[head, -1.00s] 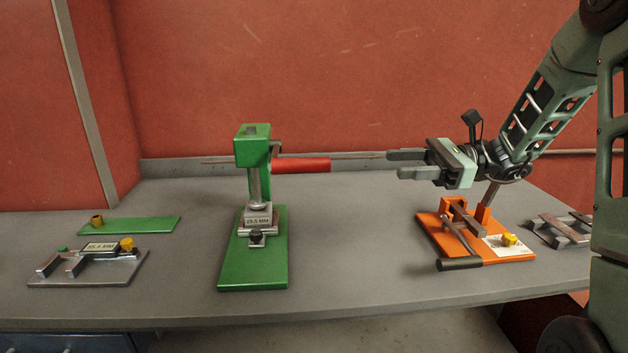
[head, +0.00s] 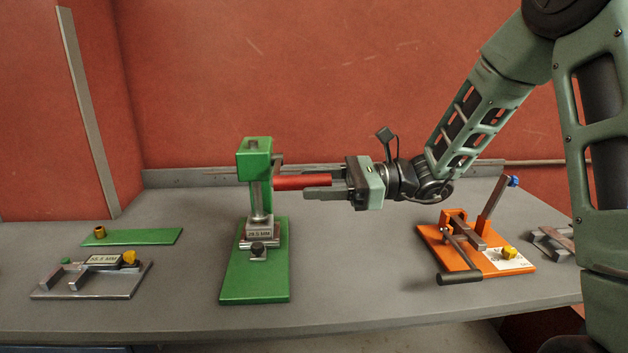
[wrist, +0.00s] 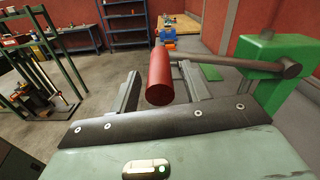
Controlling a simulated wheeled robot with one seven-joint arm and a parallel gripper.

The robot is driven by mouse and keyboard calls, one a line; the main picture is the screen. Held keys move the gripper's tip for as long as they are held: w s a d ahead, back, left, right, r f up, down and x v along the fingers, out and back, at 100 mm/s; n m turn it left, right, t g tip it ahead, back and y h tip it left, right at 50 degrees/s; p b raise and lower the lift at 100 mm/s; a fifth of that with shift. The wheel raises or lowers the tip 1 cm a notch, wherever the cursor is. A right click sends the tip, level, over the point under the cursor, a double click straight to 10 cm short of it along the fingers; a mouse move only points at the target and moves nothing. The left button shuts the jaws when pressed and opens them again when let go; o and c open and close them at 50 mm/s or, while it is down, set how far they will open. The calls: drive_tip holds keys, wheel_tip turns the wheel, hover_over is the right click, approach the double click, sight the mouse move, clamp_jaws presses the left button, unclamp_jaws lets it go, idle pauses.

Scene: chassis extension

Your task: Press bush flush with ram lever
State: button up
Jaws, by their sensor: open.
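The green ram press (head: 254,160) stands on its green base plate near the middle of the bench. Its lever has a red handle (head: 300,182) that points right, roughly level. My gripper (head: 318,187) is open at the handle's right end. In the wrist view the red handle (wrist: 160,78) lies between the two spread fingers, with space visible on both sides. The press also shows at the right of the wrist view (wrist: 265,60).
An orange fixture (head: 462,240) with a black-handled lever stands on the right. A grey metal fixture (head: 90,282) and a green plate (head: 135,237) with a brass bush (head: 100,232) lie on the left. Grey metal parts (head: 550,243) sit at far right. The bench between press and orange fixture is clear.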

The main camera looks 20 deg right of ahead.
drive_tip(key=shift+w+a, duration=0.15)
drive_tip(key=shift+a, duration=0.3)
